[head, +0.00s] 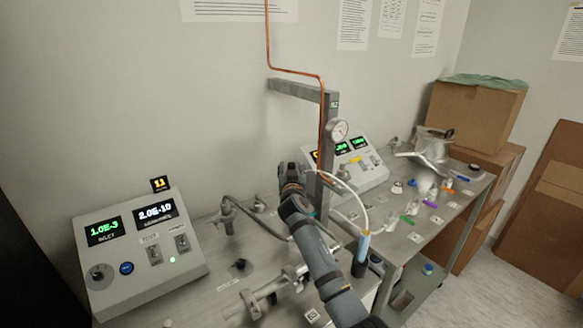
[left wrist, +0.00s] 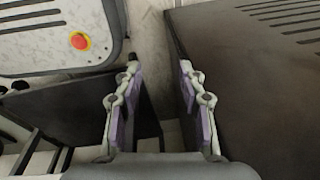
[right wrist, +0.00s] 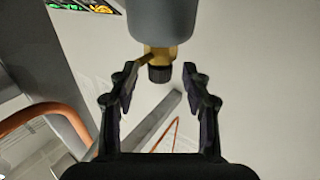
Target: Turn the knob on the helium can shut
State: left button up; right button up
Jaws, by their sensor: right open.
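In the right wrist view a grey can (right wrist: 163,18) comes in from the top edge. A brass valve (right wrist: 158,52) with a small black knob (right wrist: 160,73) sits on its end. The knob lies between and just beyond the open fingertips of my right gripper (right wrist: 159,78), with gaps visible on both sides. In the head view my right gripper (head: 290,170) is beside the grey post, and the can and knob cannot be made out behind it. My left gripper (left wrist: 158,70) is open and empty, away from the bench.
A grey post (head: 327,145) carries a copper pipe (head: 296,72) and a round gauge (head: 338,131). A control box (head: 140,265) stands at left, another (head: 362,172) behind the post. A blue-topped cylinder (head: 361,262) with a white hose stands right of my arm. Cardboard boxes (head: 470,115) stand farther right.

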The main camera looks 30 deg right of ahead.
jog(key=shift+w+d+f, duration=0.1)
jog(key=shift+w, duration=0.1)
jog(key=shift+c, duration=0.5)
grip_shut()
jog(key=shift+s+r+p, duration=0.1)
jog(key=shift+r+p, duration=0.1)
jog(key=shift+p, duration=0.2)
jog(key=n+y+p, duration=0.1)
jog(key=y+p, duration=0.1)
jog(key=p, duration=0.4)
jog(key=n+t+y+p, duration=0.1)
jog(key=n+y+p, duration=0.1)
jog(key=p, duration=0.4)
jog(key=n+y+p, duration=0.1)
jog(key=y+p, duration=0.1)
jog(key=p, duration=0.4)
jog(key=shift+d+r+t+y, duration=0.25)
jog(key=shift+d+t+y, duration=0.05)
jog(key=shift+t, duration=0.1)
jog(key=shift+f+n, duration=0.3)
pick_arm(q)
notch_tip(320, 180, up, 19)
jog(key=s, duration=0.1)
jog(key=shift+s, duration=0.2)
jog(key=shift+a+f, duration=0.1)
pick_arm(e)
jog(key=shift+f, duration=0.1)
jog(key=shift+o, duration=0.5)
grip_release()
